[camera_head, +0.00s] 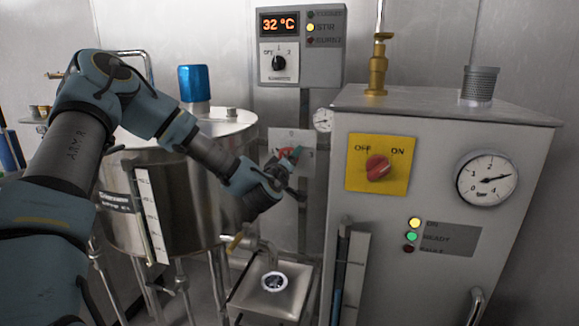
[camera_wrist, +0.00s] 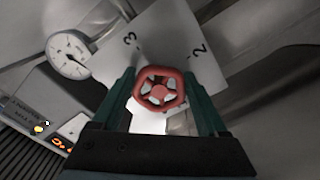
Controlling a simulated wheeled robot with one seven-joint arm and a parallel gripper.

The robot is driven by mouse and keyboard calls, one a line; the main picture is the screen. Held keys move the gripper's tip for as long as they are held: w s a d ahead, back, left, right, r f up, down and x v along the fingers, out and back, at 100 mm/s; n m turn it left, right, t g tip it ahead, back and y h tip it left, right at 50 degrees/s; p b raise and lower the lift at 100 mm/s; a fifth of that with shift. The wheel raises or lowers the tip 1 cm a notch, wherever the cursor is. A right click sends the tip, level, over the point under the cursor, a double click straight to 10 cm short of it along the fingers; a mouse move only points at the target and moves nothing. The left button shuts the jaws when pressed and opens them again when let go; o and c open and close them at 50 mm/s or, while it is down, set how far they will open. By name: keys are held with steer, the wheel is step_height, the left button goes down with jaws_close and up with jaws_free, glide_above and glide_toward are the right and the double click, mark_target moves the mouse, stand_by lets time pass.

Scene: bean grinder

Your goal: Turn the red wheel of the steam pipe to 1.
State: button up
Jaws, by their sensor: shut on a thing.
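The red wheel (camera_wrist: 160,89) sits in the middle of the wrist view, in front of a white plate (camera_wrist: 185,45) with the numbers 3 and 2 visible. My gripper (camera_wrist: 163,88) has its two green fingers on either side of the wheel, shut on its rim. In the head view the wheel (camera_head: 286,153) shows only as a small red patch, mostly hidden behind my gripper (camera_head: 293,160). The white plate (camera_head: 279,136) there is partly covered too. A 1 on the plate and the wheel's pointing cannot be made out.
A small gauge (camera_head: 323,120) is just right of the plate. The grey machine (camera_head: 445,125) with a yellow OFF/ON switch (camera_head: 377,165) stands close on the right. A steel tank (camera_head: 185,190) stands behind my arm on the left. A control box (camera_head: 300,48) hangs above.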

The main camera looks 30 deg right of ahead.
steer(key=n+b, duration=0.2)
steer(key=n, duration=0.2)
steer(key=shift+r+n, duration=0.15)
steer(key=shift+n, duration=0.15)
stand_by(0.5)
steer(key=o, duration=1.3)
steer(key=b+v, duration=0.2)
steer(key=v, duration=0.9)
steer(key=shift+d, duration=0.1)
